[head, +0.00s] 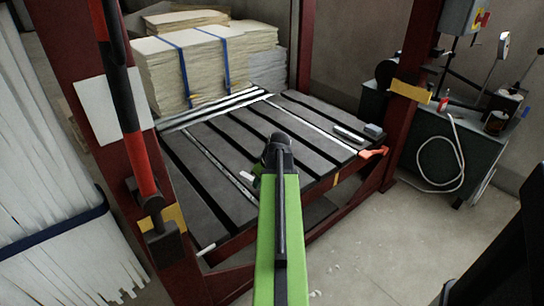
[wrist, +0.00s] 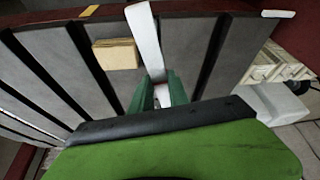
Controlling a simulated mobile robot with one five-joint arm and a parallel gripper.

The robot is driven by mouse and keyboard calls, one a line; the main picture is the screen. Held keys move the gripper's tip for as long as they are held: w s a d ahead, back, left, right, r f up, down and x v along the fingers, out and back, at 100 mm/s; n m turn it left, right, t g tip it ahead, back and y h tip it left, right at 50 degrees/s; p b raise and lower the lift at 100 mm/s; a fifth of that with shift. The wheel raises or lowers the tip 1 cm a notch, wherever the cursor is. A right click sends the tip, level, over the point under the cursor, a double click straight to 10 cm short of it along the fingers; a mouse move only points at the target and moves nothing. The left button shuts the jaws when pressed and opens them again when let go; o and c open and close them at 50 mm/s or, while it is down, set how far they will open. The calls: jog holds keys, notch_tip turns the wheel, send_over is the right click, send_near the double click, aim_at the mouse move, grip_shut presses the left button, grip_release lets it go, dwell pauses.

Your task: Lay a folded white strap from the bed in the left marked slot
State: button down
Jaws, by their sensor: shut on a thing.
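The bed (head: 200,150) is a dark slatted table with long grooves between its slats. Several white straps (head: 215,108) lie side by side at its back left. My gripper (head: 258,170) is over the front middle of the bed, mostly hidden by my green arm in the head view. In the wrist view my gripper (wrist: 162,92) has its two green fingers shut on a white strap (wrist: 146,38), which runs away from them along the slats. A small white end (head: 247,177) shows beside the gripper in the head view. I cannot tell which slot is the left marked one.
Tall paper stacks (head: 190,62) with blue bands stand behind the bed. Dark red posts (head: 72,75) frame it. A small tan block (wrist: 115,54) lies on a slat left of the strap. An orange-red piece (head: 373,152) sits at the bed's right edge.

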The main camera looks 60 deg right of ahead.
jog(key=w+d+f+m+b, duration=0.1)
jog(key=w+d+f+b, duration=0.1)
jog(key=d, duration=0.7)
jog(key=w+d+f+m+b, duration=0.1)
jog(key=w+d, duration=0.2)
jog(key=d, duration=0.6)
jog(key=shift+h, duration=0.4)
notch_tip(320, 180, down, 7)
jog(key=b, duration=0.7)
jog(key=shift+d+f, duration=0.1)
jog(key=shift+f, duration=0.1)
jog(key=shift+s+f+b, duration=0.1)
jog(key=shift+s+b, duration=0.05)
jog(key=shift+b, duration=0.15)
jog(key=c, duration=1.2)
grip_release()
notch_tip(320, 180, up, 8)
jog(key=p, duration=0.8)
